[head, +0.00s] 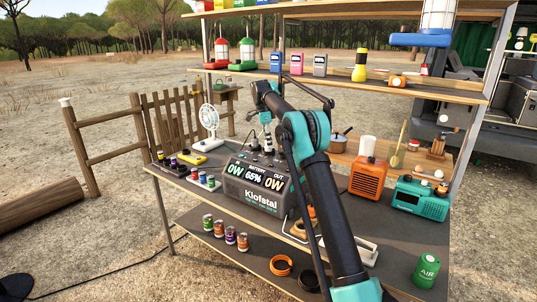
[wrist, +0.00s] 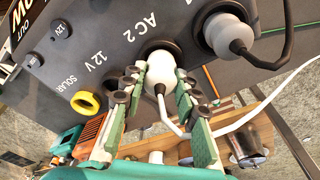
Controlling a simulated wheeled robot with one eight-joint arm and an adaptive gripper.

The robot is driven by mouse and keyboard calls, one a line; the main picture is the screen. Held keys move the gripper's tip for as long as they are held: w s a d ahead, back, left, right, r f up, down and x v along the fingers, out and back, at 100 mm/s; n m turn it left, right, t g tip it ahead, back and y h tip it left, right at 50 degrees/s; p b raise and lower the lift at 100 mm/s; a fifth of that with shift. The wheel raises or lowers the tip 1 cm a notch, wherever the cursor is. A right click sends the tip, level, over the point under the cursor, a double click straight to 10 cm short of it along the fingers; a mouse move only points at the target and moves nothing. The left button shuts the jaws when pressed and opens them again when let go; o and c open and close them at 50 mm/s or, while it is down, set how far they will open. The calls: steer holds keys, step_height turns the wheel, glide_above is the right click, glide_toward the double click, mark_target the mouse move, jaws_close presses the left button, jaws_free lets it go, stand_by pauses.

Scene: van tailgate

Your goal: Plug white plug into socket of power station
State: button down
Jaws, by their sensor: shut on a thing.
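The grey power station (head: 252,190) stands on the table, its display reading 65% battery and 0W. In the wrist view its socket face (wrist: 118,50) shows labels AC 2, 12V and SOLAR. My gripper (wrist: 158,88) is shut on the white plug (wrist: 160,74), one finger on each side. The plug's front end is at the dark AC 2 socket (wrist: 150,46); how deep it sits I cannot tell. Its white cord (wrist: 240,120) bends below the fingers and runs right.
A yellow-ringed solar port (wrist: 86,102) is at left. A white fan (head: 209,121), orange heater (head: 368,178) and teal radio (head: 421,198) stand around the station. A shelf (head: 390,85) runs above.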

steer(key=shift+f, duration=0.25)
steer(key=c, duration=1.1)
jaws_free()
steer(key=shift+o, duration=0.2)
steer(key=shift+a+r, duration=0.2)
steer(key=shift+r, duration=1.05)
steer(key=shift+a+r, duration=0.15)
steer(key=shift+r, duration=1.05)
steer(key=shift+a+r, duration=0.2)
steer(key=shift+r, duration=1.05)
steer(key=shift+s, duration=0.1)
